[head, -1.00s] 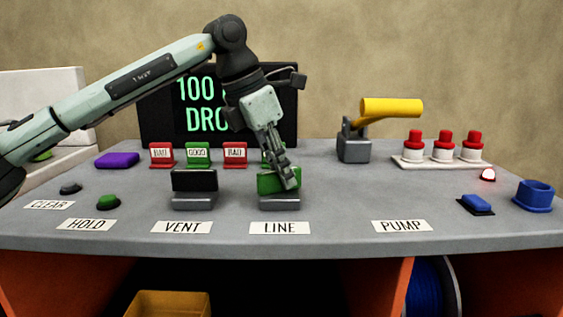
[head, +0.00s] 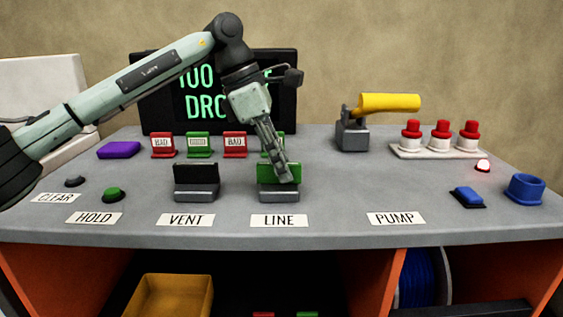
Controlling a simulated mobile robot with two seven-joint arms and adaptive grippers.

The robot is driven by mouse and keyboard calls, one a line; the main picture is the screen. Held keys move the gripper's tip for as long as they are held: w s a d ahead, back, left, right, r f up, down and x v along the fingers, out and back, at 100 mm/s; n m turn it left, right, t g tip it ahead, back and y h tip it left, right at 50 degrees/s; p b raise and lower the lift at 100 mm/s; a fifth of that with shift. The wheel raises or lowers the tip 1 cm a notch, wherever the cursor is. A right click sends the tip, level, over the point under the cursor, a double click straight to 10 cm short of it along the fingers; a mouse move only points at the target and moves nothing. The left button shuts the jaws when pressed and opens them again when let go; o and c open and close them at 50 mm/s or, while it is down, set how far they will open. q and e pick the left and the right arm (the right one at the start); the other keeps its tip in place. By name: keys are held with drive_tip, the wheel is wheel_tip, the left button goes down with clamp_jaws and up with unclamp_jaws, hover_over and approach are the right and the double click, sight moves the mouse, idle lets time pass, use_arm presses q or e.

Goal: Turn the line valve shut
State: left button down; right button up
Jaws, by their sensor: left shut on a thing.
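The line valve is a grey base with a green handle (head: 266,176), behind the LINE label (head: 279,221) in the head view. My left gripper (head: 283,178) reaches down from behind and is shut on the green handle, covering part of its right side. The handle's plate stands up from the base and faces me. My right gripper is not in view.
The vent valve (head: 195,181) with a black handle stands just left. Red and green tags (head: 199,146) stand behind. A pump with a yellow lever (head: 388,103), red-topped buttons (head: 441,132) and a blue cup (head: 526,188) are right.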

use_arm(q)
drive_tip(key=shift+r, duration=0.1)
drive_tip(key=c, duration=1.5)
unclamp_jaws()
drive_tip(key=shift+c, duration=0.2)
drive_tip(key=v, duration=1.2)
